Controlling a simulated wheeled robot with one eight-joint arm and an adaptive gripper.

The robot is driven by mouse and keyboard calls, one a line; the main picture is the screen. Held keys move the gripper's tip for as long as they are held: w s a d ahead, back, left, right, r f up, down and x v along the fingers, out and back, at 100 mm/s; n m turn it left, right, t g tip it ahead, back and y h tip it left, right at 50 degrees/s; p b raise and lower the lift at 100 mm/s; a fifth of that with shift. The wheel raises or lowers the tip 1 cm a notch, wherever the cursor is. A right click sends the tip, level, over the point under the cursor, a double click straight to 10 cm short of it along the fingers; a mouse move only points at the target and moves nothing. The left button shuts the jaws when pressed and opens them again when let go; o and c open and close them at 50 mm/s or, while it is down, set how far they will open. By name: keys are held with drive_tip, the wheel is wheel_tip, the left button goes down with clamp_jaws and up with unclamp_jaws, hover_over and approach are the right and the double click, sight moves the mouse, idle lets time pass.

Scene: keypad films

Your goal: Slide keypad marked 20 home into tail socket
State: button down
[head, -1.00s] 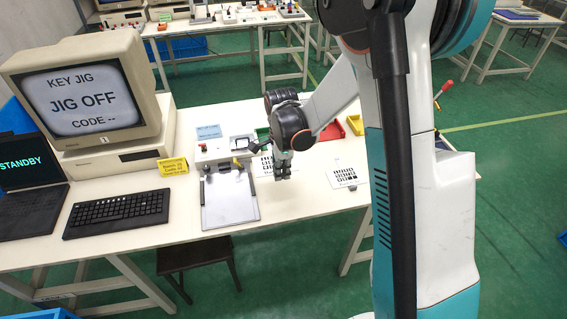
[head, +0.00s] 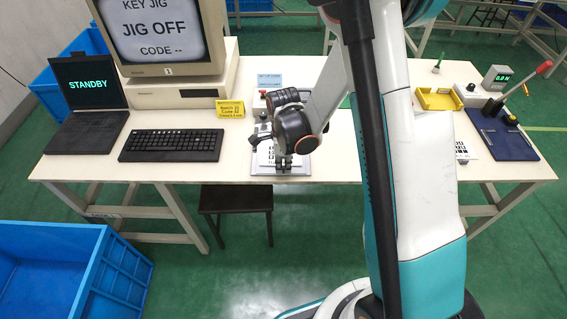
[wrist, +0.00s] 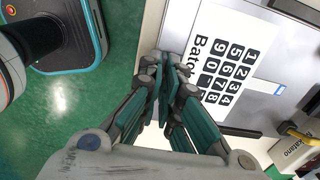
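A white keypad film (wrist: 226,62) with black number keys lies over the grey jig plate (wrist: 285,45) in the wrist view. Its print starts with "Batc"; the rest, including any number, is hidden by my fingers. A narrow tail with a blue mark (wrist: 279,89) points right, away from my gripper. My gripper (wrist: 168,64) has its fingers close together at the film's near edge and appears shut on it. In the head view, my gripper (head: 283,163) is over the jig, with part of the film (head: 266,156) showing beside it. I cannot make out the tail socket.
A yellow lever (wrist: 300,133) stands beside the plate. A keyboard (head: 171,145), yellow card (head: 230,109) and monitor reading "JIG OFF" (head: 165,30) are left of the jig. Another keypad film (head: 461,151) and a blue tray (head: 500,138) lie to the right.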

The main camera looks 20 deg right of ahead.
drive_tip(key=shift+f+b, duration=0.1)
drive_tip(key=shift+b, duration=0.2)
drive_tip(key=shift+w+d, duration=0.3)
drive_tip(key=shift+w, duration=0.6)
drive_tip(key=shift+w+d, duration=0.35)
drive_tip(key=shift+w, duration=0.6)
drive_tip(key=shift+w+d, duration=0.3)
drive_tip(key=shift+w, duration=0.6)
drive_tip(key=shift+b, duration=0.45)
drive_tip(key=shift+w+d, duration=0.2)
drive_tip(key=shift+w, duration=0.4)
drive_tip(key=shift+w+d, duration=0.15)
drive_tip(key=shift+w, duration=0.45)
drive_tip(key=c, duration=1.7)
unclamp_jaws()
drive_tip(key=shift+r, duration=0.2)
wheel_tip(320, 180, up, 12)
drive_tip(key=shift+f, duration=0.1)
